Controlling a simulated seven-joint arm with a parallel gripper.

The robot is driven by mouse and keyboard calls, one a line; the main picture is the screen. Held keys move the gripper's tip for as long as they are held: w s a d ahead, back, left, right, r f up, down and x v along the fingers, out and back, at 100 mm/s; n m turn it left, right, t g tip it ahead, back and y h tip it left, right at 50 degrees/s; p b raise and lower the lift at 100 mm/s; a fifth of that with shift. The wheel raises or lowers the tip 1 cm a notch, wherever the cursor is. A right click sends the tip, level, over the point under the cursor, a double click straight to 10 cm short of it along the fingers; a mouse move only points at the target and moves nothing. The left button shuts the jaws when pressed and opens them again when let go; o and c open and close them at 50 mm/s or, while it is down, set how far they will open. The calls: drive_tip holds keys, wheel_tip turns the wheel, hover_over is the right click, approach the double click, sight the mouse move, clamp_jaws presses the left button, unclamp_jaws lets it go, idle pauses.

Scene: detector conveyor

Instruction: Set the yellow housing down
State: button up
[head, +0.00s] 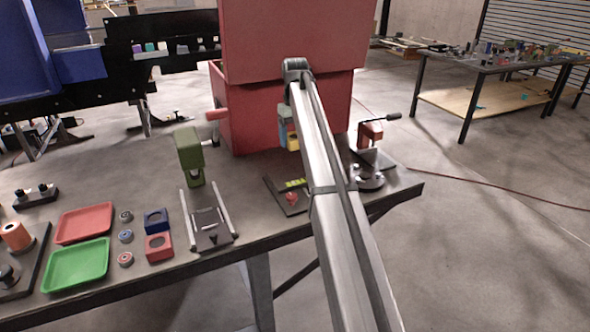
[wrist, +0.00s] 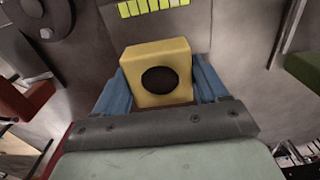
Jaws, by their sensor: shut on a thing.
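The yellow housing (wrist: 157,58) is a square block with a round dark hole in its face. It sits between the two blue fingers of my gripper (wrist: 159,85) in the wrist view, and the gripper is shut on it. In the head view a small part of the yellow housing (head: 293,143) shows below my gripper (head: 286,128), in front of the red machine. My arm hides part of the housing there. It appears held above the table, but the exact height cannot be told.
A dark plate with a yellow-green strip and red knob (head: 291,196) lies below. A red machine (head: 290,60) stands behind, a red press (head: 371,133) to the right, a green press (head: 190,155) to the left. Red (head: 84,223) and green (head: 76,264) trays and small housings (head: 157,221) lie further left.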

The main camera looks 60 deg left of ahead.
sight(295, 171)
wheel_tip(295, 171, down, 10)
drive_tip(key=shift+r, duration=0.15)
idle(0.4)
drive_tip(key=o, duration=1.3)
drive_tip(key=shift+o, duration=0.2)
wheel_tip(295, 171, up, 12)
